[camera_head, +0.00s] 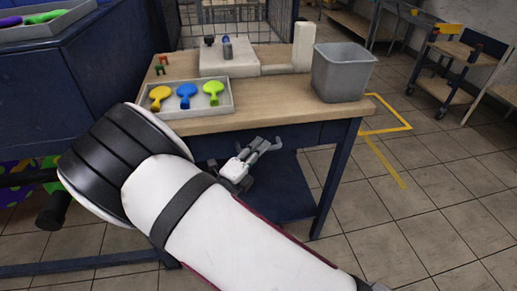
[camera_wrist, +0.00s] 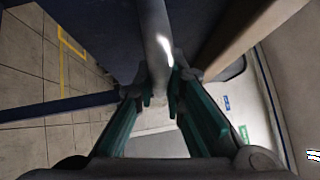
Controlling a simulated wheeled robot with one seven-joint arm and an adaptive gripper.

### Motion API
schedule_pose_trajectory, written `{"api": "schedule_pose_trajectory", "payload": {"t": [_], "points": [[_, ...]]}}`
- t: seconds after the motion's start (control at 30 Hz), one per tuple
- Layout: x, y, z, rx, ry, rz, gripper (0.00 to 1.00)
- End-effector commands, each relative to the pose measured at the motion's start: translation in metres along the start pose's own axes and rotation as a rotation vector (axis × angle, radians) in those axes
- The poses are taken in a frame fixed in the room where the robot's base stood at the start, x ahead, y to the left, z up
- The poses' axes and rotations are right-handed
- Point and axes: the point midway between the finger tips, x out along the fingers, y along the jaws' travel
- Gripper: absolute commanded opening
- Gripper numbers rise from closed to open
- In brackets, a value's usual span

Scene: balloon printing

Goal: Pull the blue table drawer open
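The blue drawer (camera_head: 306,134) sits under the wooden top of the blue table, and its front looks flush with the frame. My gripper (camera_head: 270,144) is in front of the drawer, below the table edge, with its fingers a small gap apart. In the wrist view a grey bar-like handle (camera_wrist: 158,45) runs down between the fingertips of my gripper (camera_wrist: 161,91). The fingers lie close on both sides of the bar and look shut on it. The handle cannot be made out clearly in the head view.
A table leg (camera_head: 336,182) stands to the right.

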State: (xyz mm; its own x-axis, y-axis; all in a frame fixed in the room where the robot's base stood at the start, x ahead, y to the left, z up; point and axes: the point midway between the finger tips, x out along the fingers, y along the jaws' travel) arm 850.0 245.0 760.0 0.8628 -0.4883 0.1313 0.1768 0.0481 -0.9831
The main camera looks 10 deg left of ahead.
Motion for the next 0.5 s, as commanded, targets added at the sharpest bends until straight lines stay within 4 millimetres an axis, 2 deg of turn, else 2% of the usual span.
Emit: {"api": "schedule_pose_trajectory", "payload": {"t": [0.27, 0.5], "points": [[-0.002, 0.0, -0.002, 0.0, 0.0, 0.002, 0.0], [-0.021, -0.007, -0.02, -0.002, -0.001, 0.002, 0.0]]}}
